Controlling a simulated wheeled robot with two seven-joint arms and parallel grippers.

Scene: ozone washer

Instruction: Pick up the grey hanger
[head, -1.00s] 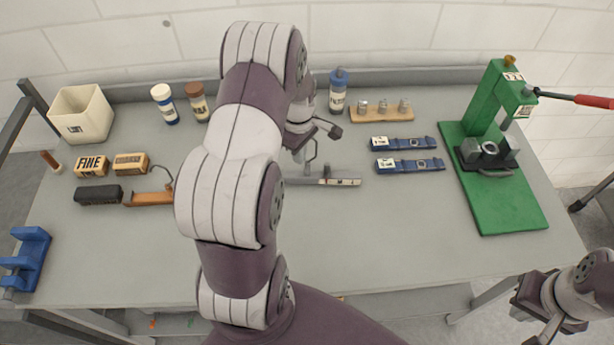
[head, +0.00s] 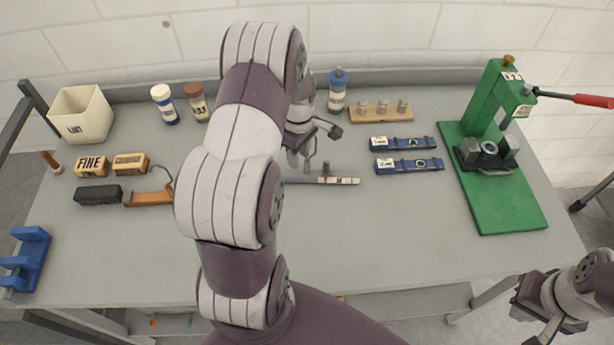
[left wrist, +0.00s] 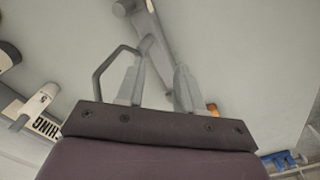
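The grey hanger (head: 338,180) lies on the table near its middle, a long grey bar with small markings at its right end and a short upright post. My left arm hides its left part in the head view. In the left wrist view the grey bar (left wrist: 150,35) runs down toward the space between my left fingers, with a bent wire hook at the left finger. My left gripper (left wrist: 157,85) is open, its fingers apart and pointing down at the hanger. My right gripper (head: 545,328) is at the lower right, off the table, and its finger opening is unclear.
An orange hanger (head: 150,198) lies left of my arm beside a black block (head: 98,194). Blue straps (head: 408,165), a wooden rack (head: 381,113) and a green press (head: 500,185) stand to the right. Bottles and a cream bin (head: 82,114) are at the back.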

